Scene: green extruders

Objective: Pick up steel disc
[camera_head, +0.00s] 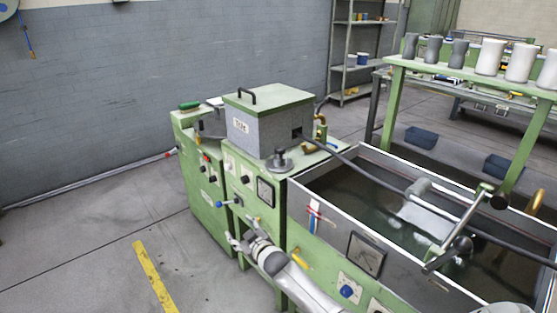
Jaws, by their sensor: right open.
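A dark grey round disc with a raised knob in its middle (279,160) rests on the green machine top, at the front right corner beside the grey box; it looks like the steel disc. My right gripper (235,243) is open in front of the green machine's front panel, below and to the left of the disc and apart from it. Its fingers are small in the picture and I see nothing between them. My left gripper is not in view.
A grey box with a green lid (268,105) stands behind the disc. A water trough (345,228) with a black rod and crank handles lies to the right. A green rack (450,77) holds grey and white cylinders.

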